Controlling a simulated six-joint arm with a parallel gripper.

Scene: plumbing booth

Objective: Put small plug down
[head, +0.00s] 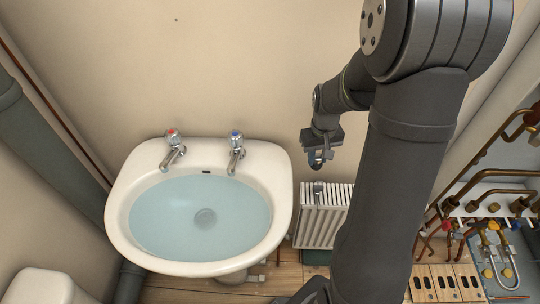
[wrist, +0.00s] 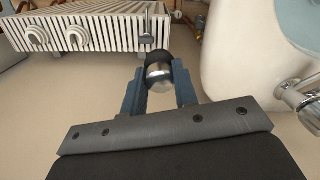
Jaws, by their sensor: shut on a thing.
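My gripper (head: 318,152) hangs in the air to the right of the basin, above the radiator. In the wrist view its two blue fingers (wrist: 159,86) are shut on the small plug (wrist: 158,74), which has a silver metal body and a black rim. In the head view the plug (head: 315,163) shows as a small dark piece at the fingertips. It is apart from any surface.
The white basin (head: 118,222) holds water, with a round grey disc (head: 205,217) at its bottom and two taps (head: 236,150) behind. A white radiator (head: 322,228) stands below my gripper, with a small metal piece (head: 318,188) at its top. Pipes (head: 490,190) fill the right.

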